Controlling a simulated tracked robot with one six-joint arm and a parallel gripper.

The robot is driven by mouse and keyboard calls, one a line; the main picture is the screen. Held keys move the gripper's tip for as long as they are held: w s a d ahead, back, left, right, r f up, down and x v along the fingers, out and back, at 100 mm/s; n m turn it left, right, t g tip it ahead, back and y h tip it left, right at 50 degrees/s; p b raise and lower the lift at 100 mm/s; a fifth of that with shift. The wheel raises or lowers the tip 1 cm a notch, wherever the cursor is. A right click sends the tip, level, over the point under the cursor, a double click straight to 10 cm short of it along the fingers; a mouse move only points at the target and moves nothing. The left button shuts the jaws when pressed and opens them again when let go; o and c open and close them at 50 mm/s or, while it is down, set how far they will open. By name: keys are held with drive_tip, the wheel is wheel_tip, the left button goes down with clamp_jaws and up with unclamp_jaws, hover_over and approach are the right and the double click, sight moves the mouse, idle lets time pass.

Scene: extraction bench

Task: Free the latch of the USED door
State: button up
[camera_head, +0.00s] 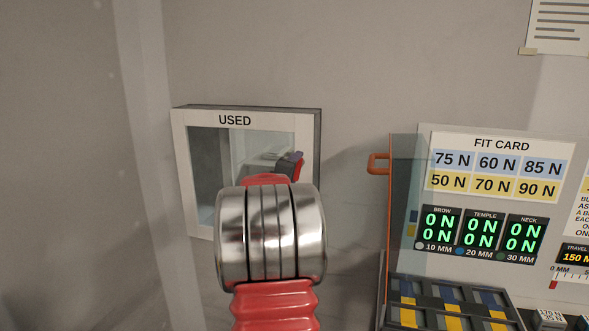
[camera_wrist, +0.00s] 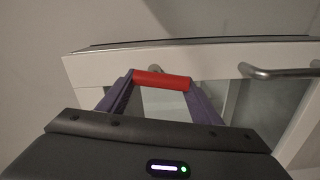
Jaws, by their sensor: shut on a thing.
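The USED door (camera_head: 181,160) is a white-framed glass door on a wall box, labelled USED, and it looks closed. Its frame also crosses the wrist view (camera_wrist: 90,68). In the wrist view a red latch grip (camera_wrist: 175,81) lies crosswise between the purple fingers of my gripper (camera_wrist: 160,84), which is shut on it. A small round mount shows just behind the red grip. In the head view my arm hides the door's lower right part, and only a bit of my gripper (camera_head: 285,161) shows at its right edge. Whether the latch has turned cannot be told.
A bent metal handle (camera_wrist: 275,73) stands out from the door right of my gripper. Right of the box, a clear panel with an orange handle (camera_head: 377,163) stands beside the FIT CARD board (camera_head: 500,146). A dark rack (camera_head: 450,292) lies below. Bare wall is between.

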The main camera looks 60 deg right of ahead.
drive_tip(key=shift+f+n, duration=0.25)
drive_tip(key=shift+n, duration=0.95)
drive_tip(key=o, duration=1.1)
drive_tip(key=shift+c, duration=0.2)
drive_tip(key=shift+a, duration=0.1)
drive_tip(key=s+a, duration=0.2)
drive_tip(key=a, duration=1.1)
drive_tip(key=shift+a, duration=0.2)
